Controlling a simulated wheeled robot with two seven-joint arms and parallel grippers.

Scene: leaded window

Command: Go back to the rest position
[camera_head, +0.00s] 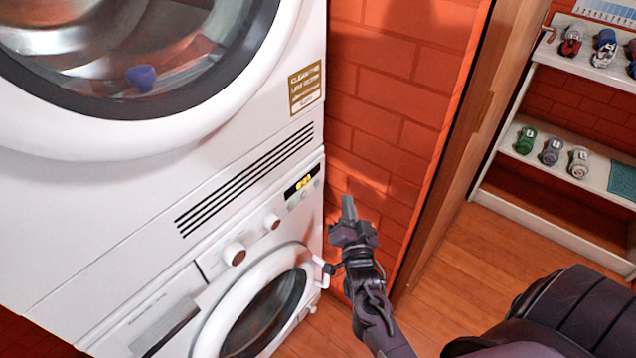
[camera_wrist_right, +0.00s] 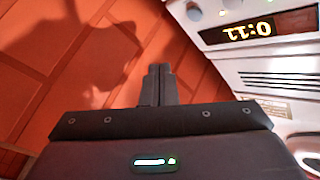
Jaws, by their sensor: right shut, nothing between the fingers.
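My right gripper (camera_head: 349,208) is shut and empty. In the head view it points up in front of the brick wall, just right of the lower machine's control panel. In the right wrist view its closed fingers (camera_wrist_right: 157,84) show against the brick wall, with a lit display (camera_wrist_right: 247,30) at the upper right. My left gripper is not in view.
Two white front-loading machines are stacked at the left; the upper one (camera_head: 150,190) holds a purple item (camera_head: 141,77) behind its glass. The lower machine's round door (camera_head: 225,325) is close to my right gripper. Shelves (camera_head: 500,190) with small items stand at the right. Wooden floor (camera_head: 450,280) is open between.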

